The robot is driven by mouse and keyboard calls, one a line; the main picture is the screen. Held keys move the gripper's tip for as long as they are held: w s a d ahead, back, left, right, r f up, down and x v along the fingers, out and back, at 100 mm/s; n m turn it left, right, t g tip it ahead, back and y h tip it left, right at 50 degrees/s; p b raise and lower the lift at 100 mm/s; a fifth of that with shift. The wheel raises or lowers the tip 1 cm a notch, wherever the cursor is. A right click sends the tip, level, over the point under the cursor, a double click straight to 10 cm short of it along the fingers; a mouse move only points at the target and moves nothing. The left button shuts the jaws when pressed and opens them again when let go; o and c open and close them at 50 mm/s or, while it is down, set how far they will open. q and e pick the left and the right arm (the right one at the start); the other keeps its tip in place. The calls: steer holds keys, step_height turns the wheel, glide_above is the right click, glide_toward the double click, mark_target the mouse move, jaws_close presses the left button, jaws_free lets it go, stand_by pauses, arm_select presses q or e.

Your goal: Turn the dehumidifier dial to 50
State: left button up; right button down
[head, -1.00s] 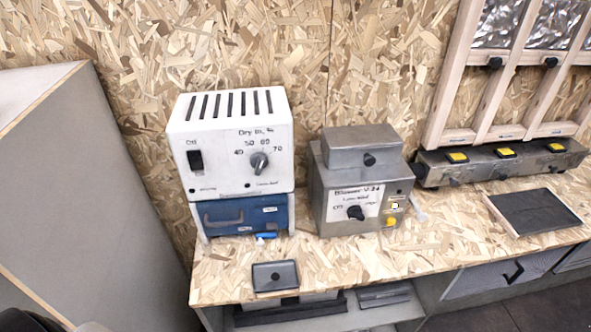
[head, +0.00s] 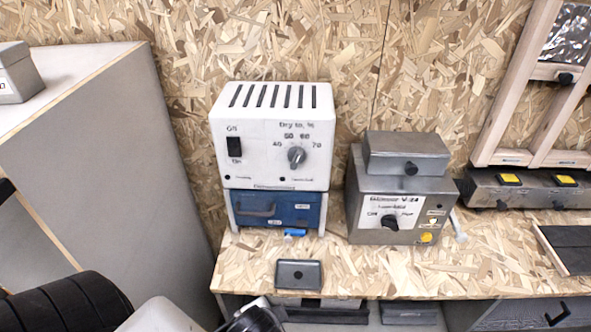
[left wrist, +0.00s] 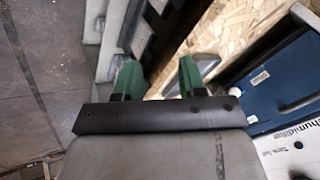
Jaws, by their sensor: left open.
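The dehumidifier (head: 270,135) is a white box with slots on top, standing above a blue drawer unit on the wooden bench. Its grey dial (head: 297,156) sits on the right of the front, below the marks 40 to 70. The pointer seems to lean up and right, near 60, but is too small to read surely. In the left wrist view, part of the white dehumidifier (left wrist: 288,150) shows at the lower right. My left gripper (left wrist: 160,76) is open and empty, its green fingers apart, away from the dial. My right gripper is not in view.
A grey blower box (head: 400,205) stands right of the dehumidifier. A tall grey cabinet (head: 110,150) stands to the left. The blue drawer unit (head: 285,208) has a handle.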

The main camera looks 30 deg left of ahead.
arm_select(q)
steer(key=w+a+r+m+t+y, duration=0.3)
steer(key=a+r+y, duration=0.1)
steer(key=r, duration=0.3)
steer(key=m+t+y, duration=0.2)
steer(key=m+t, duration=1)
steer(key=m, duration=1.5)
glide_toward(295, 164)
steer(key=p+x, duration=0.3)
steer(key=x, duration=0.5)
steer(key=shift+w+p, duration=0.2)
steer(key=shift+p, duration=0.2)
steer(key=shift+w+a, duration=0.25)
steer(key=shift+w, duration=0.2)
steer(key=shift+s+r, duration=0.1)
steer(key=shift+r, duration=0.05)
jaws_close()
